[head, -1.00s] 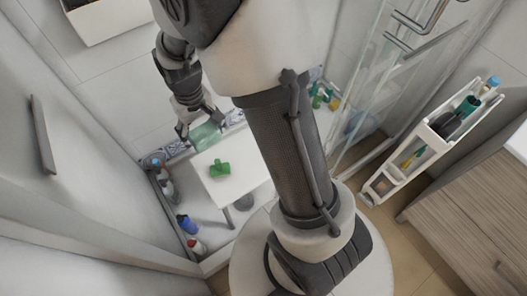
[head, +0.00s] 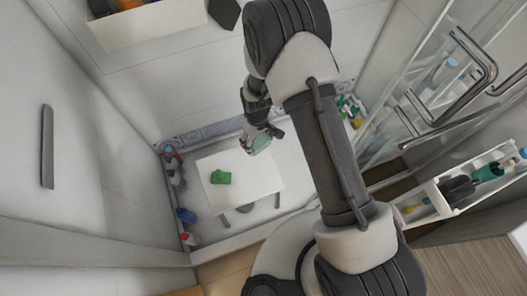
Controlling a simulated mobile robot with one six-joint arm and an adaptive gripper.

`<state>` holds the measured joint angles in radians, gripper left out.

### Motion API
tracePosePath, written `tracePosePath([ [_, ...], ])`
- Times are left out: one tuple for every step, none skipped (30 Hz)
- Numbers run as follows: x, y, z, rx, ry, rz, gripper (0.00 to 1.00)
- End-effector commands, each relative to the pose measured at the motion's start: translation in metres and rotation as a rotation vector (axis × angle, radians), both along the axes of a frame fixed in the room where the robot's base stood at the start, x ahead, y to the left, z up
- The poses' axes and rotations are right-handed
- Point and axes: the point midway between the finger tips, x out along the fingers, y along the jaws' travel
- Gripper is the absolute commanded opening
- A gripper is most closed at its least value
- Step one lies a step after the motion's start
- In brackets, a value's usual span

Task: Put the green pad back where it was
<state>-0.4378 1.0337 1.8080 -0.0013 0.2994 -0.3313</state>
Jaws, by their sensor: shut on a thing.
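My gripper (head: 264,136) is shut on a pale green, slightly see-through thing, which I take to be the green pad (head: 259,146). It holds the pad near the far right edge of a white stool (head: 256,183); the height above it is hard to judge. A darker green, lumpy object (head: 221,177) lies on the left half of the stool top. The gripper is apart from this object. My fingers and wrist hide part of the pad.
Several bottles (head: 186,215) stand along the shower's left edge. More green items (head: 349,109) sit in the far right corner. Glass doors with metal handles (head: 470,80) and a white caddy (head: 484,186) are at the right. A shelf with items (head: 130,30) is at the upper left.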

Motion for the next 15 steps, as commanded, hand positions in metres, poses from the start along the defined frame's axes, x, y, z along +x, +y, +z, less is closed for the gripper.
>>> tracePosePath([
  [-0.006, 0.008, -0.005, -0.002, 0.004, 0.033, 0.51],
  [-0.007, 0.011, -0.009, -0.001, 0.003, 0.047, 0.51],
  [-0.009, 0.013, -0.014, -0.001, 0.002, 0.061, 0.51],
  [-0.010, 0.015, -0.018, -0.001, 0.002, 0.069, 0.51],
  [-0.011, 0.016, -0.023, -0.001, 0.003, 0.074, 0.51],
  [-0.011, 0.016, -0.030, -0.001, 0.003, 0.077, 0.51],
  [-0.011, 0.017, -0.037, -0.001, 0.002, 0.078, 0.51],
  [-0.011, 0.016, -0.044, -0.001, 0.003, 0.077, 0.51],
  [-0.012, 0.016, -0.055, -0.001, 0.003, 0.077, 0.51],
  [-0.012, 0.016, -0.064, -0.001, 0.003, 0.076, 0.51],
  [-0.011, 0.016, -0.072, -0.001, 0.003, 0.076, 0.51],
  [-0.012, 0.015, -0.083, -0.002, 0.004, 0.075, 0.51],
  [-0.011, 0.016, -0.091, -0.001, 0.001, 0.075, 0.51],
  [-0.011, 0.016, -0.100, -0.001, 0.001, 0.075, 0.51],
  [-0.011, 0.016, -0.110, -0.001, 0.001, 0.075, 0.51],
])
